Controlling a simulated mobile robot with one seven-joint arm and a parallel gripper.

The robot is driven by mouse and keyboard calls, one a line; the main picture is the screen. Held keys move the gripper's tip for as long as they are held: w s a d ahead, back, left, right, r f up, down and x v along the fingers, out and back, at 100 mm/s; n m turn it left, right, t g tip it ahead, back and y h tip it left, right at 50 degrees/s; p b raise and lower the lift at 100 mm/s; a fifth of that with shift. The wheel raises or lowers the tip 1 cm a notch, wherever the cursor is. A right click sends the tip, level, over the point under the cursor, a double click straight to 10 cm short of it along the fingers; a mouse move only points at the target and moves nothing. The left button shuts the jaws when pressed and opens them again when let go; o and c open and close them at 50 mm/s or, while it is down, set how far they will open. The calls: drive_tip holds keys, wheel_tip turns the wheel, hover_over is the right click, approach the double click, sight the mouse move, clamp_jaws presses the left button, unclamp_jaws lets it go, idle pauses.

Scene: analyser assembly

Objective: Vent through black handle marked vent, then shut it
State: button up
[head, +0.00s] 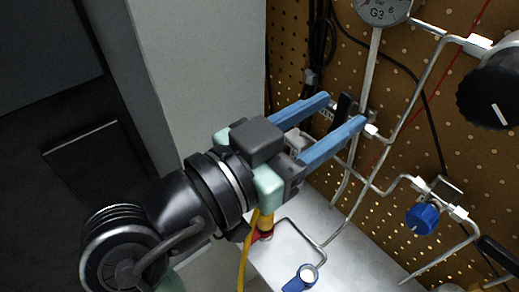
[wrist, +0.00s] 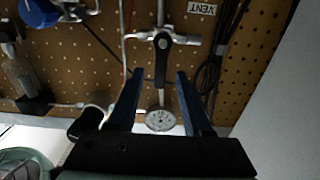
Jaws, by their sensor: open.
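The black vent handle (wrist: 160,62) hangs from a silver valve body on the pegboard. In the wrist view it lies in line with the tube running to a round gauge (wrist: 160,120) and crosswise to the horizontal tube. A white VENT label (wrist: 201,8) is upper right of it. My gripper (wrist: 160,72) is open, its blue fingers on either side of the handle, with gaps showing. In the head view my gripper (head: 343,108) reaches the board below gauge G3 (head: 378,12), and the dark handle (head: 344,104) shows between the fingertips, partly hidden.
A large black knob (head: 490,95) and a blue knob (head: 422,219) sit on the board to the right. A blue-handled part (head: 300,278) and a yellow hose (head: 243,262) are low near my arm. Black cables (wrist: 216,55) hang beside the valve. A grey wall (head: 205,70) stands left.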

drive_tip(key=v, duration=1.1)
drive_tip(key=shift+s+a, duration=0.25)
